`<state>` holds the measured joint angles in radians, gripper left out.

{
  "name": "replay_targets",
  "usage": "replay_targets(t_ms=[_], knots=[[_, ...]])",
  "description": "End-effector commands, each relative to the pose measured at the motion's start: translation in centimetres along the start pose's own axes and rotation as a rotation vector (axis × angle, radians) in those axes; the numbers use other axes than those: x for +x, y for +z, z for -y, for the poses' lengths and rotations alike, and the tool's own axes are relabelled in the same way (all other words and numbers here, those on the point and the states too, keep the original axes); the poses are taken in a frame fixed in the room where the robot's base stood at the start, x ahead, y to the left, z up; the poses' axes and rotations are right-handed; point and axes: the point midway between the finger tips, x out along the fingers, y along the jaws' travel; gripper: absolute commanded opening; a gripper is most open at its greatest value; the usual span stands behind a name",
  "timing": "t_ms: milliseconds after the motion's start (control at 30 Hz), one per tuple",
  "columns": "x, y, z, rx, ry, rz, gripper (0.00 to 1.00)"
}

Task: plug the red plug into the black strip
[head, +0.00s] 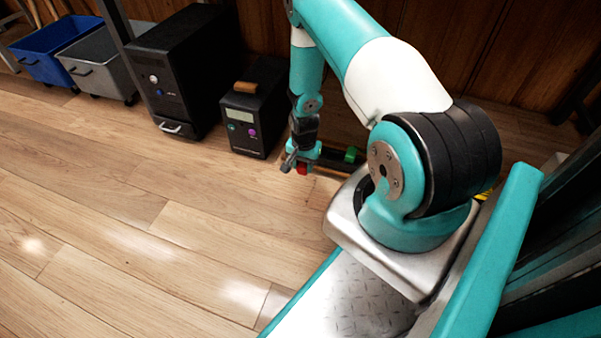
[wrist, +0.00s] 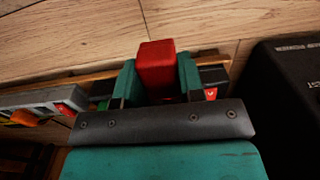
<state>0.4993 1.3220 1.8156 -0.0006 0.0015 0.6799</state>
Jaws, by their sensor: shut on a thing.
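The red plug (wrist: 157,68) is between the two teal fingers of my gripper (wrist: 157,80) in the wrist view, and the fingers are shut on it. In the head view my gripper (head: 300,160) points down, with the red plug (head: 302,169) showing small at its tip. The black strip (head: 338,162) lies right of and behind the gripper in the head view. In the wrist view a dark strip end with a red switch (wrist: 211,93) shows beside the right finger. My gripper hides the middle, so I cannot tell whether the plug touches a socket.
A green plug (head: 351,154) is at the strip in the head view. An orange plug (wrist: 26,117) sits by a grey strip section (wrist: 40,98) in the wrist view. A black box with a display (head: 252,112) and a black tower (head: 185,75) stand left. The front floor (head: 130,240) is clear.

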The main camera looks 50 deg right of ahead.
Motion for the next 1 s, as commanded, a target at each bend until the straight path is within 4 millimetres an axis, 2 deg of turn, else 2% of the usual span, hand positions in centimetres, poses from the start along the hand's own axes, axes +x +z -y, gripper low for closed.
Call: replay_targets(t_ms=[700, 1000], knots=[[0.4, -9.2, 0.0, 0.0, 0.0, -0.001, 0.05], [0.5, -12.2, 0.0, -0.001, 0.0, 0.0, 0.05]])
